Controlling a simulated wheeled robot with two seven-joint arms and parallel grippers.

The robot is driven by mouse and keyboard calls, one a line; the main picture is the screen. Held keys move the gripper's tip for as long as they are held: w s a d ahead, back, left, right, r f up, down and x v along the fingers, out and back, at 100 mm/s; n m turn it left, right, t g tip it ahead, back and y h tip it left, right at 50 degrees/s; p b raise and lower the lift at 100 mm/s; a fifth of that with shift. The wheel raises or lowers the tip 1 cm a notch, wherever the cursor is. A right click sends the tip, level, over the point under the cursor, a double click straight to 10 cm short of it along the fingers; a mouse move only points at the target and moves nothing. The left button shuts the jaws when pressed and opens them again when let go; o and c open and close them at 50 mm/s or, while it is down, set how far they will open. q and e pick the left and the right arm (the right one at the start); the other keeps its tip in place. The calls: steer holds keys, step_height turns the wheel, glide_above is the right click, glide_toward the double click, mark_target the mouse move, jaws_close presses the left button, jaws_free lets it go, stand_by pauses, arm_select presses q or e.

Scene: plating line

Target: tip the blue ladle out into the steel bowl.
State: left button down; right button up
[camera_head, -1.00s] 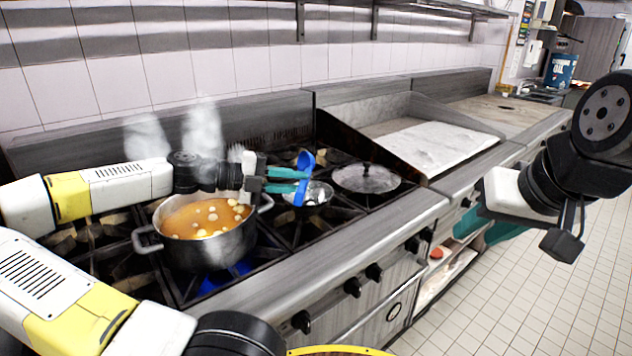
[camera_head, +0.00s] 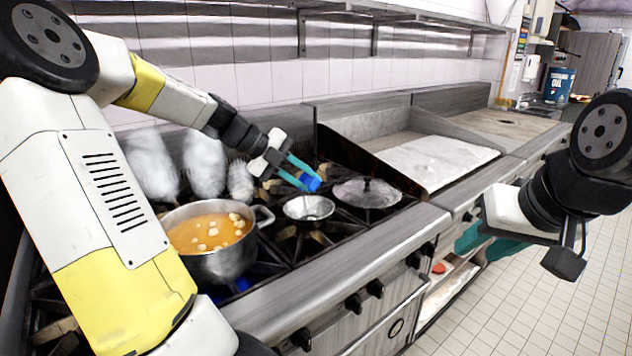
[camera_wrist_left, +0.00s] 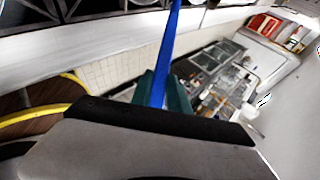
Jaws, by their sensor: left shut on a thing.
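The blue ladle (camera_head: 311,183) is held in my left gripper (camera_head: 303,176), whose teal fingers are closed on it above the back of the steel bowl. Only a short blue part shows in the head view, so its tilt and contents cannot be told. In the left wrist view its blue handle (camera_wrist_left: 163,60) runs up from between the fingers. The steel bowl (camera_head: 309,208) sits on the stove between the pot and a lidded pan; its contents are unclear. My right gripper (camera_head: 485,242) is off to the right, before the counter front, with its teal fingers apart and empty.
A steel pot (camera_head: 225,262) of orange soup with pale pieces steams left of the bowl. A lidded pan (camera_head: 367,193) stands to its right. A griddle (camera_head: 435,158) lies farther right. A shelf (camera_head: 400,8) runs along the wall above.

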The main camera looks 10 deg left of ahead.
arm_select(q)
steer(key=shift+w+d+r+y, duration=0.15)
steer(key=shift+d+r+y, duration=0.15)
steer(key=shift+r, duration=0.3)
steer(key=shift+w+d+r, duration=0.15)
steer(key=shift+r, duration=0.15)
steer(key=w+d+r+n+g+y, duration=0.1)
steer(key=w+d+r+g+y, duration=0.4)
steer(key=r+g+y, duration=0.1)
steer(key=shift+w+d+r, duration=0.15)
steer(key=shift+w+r, duration=0.25)
steer(key=shift+r, duration=0.25)
